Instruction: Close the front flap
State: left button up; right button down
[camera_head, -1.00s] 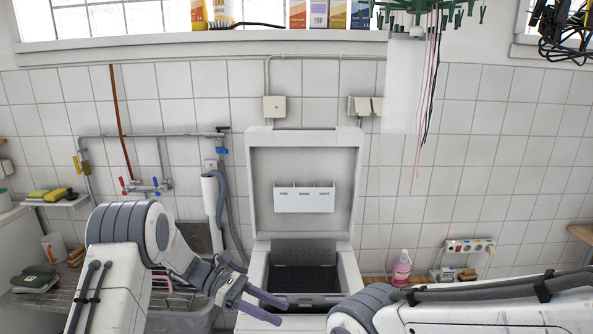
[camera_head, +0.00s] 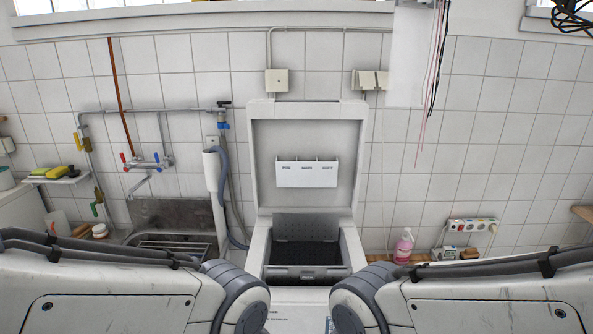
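A white top-loading washing machine (camera_head: 259,250) stands in the middle with its lid (camera_head: 306,142) raised against the wall. In its opening, a grey perforated panel (camera_head: 307,226) stands upright at the back of a dark cavity (camera_head: 306,254). A grey strip (camera_head: 307,272) runs along the front of the opening. It may be the front flap, but I cannot tell its angle clearly. My two arms come in low from both sides, in front of the machine. Neither gripper shows in the picture.
A white tray (camera_head: 306,174) is fixed inside the lid. A sink (camera_head: 172,222) with taps and hoses lies to the left. A pink bottle (camera_head: 403,247) and a power strip (camera_head: 472,226) are to the right. The space directly above the opening is clear.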

aim_at(275, 275)
jog(key=z, duration=2.4)
jog(key=i, duration=1.5)
jog(key=u, duration=3.6)
